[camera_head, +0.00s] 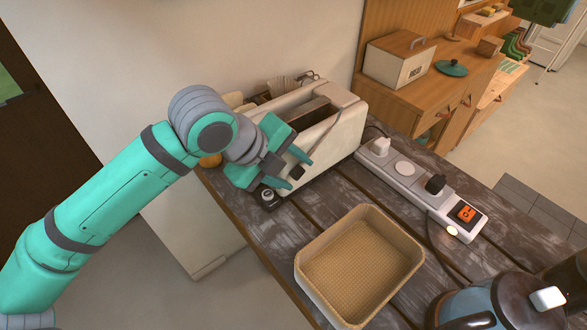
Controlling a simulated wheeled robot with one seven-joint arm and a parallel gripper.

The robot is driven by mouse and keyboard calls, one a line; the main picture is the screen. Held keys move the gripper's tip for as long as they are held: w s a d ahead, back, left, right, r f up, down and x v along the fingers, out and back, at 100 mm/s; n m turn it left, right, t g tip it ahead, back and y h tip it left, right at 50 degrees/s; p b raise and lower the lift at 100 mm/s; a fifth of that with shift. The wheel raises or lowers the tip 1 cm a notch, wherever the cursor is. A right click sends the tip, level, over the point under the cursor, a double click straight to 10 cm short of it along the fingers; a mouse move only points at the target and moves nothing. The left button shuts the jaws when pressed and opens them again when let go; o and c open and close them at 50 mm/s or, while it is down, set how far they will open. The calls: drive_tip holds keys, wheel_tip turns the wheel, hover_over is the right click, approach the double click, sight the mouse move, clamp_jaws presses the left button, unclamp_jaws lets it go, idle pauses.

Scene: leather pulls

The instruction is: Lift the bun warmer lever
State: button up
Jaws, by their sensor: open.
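The cream toaster (345,128) stands at the back of the dark plank table against the wall, with a long slot and a wire rack on top. My gripper (298,174) reaches in from the left at the toaster's near end. Its teal fingers are apart. A small black piece (298,172) on the toaster's end shows between the fingertips; it may be the bun warmer lever, but I cannot tell for sure, nor whether the fingers touch it. A dark knob (268,197) shows just below my gripper. My gripper hides part of the toaster's end.
A woven tan tray (307,276) sits in front on the table. A white power strip (408,182) with plugs lies to the right. A blue kettle (490,300) stands at the lower right. The table's left edge is close below my gripper. A wooden cabinet (440,95) stands behind.

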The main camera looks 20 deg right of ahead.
drive_tip(key=v, duration=1)
drive_tip(key=shift+r, duration=0.2)
drive_tip(key=shift+a, duration=0.15)
